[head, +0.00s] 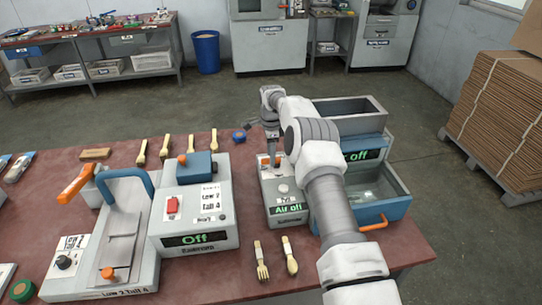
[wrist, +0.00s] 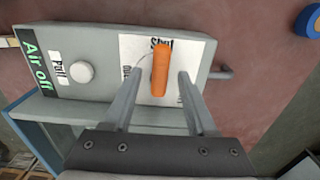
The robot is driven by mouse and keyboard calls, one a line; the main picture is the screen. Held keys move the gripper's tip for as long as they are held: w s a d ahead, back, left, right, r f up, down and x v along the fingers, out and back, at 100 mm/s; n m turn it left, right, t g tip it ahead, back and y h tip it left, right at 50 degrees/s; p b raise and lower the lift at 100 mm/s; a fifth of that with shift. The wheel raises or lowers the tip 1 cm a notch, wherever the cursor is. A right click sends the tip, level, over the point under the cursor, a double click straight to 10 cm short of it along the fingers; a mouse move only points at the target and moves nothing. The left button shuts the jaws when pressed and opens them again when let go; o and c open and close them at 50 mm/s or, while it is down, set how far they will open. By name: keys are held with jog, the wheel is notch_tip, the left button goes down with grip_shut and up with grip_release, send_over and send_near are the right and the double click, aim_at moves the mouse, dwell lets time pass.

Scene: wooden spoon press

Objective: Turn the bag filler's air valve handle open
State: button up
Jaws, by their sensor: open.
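The bag filler (head: 283,205) is a grey box on the red bench, with a green "Air off" display (head: 287,210) that also shows in the wrist view (wrist: 36,65). Its orange valve handle (wrist: 160,72) lies on a white label plate, its upper end at the word "Shut". Other lettering on the plate is partly hidden by the fingers. My gripper (wrist: 161,80) is open, one finger on each side of the handle, with a visible gap on both sides. In the head view my gripper (head: 271,143) is over the back of the filler, largely hiding the handle.
A round white button (wrist: 81,73) sits between display and valve. Grey and blue bins (head: 375,205) stand right of the filler. A grey machine with an "Off" display (head: 195,240) stands to the left. Wooden utensils (head: 275,258) lie in front. A blue tape roll (head: 239,136) lies behind.

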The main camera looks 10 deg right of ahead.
jog(key=shift+f, duration=0.45)
grip_shut()
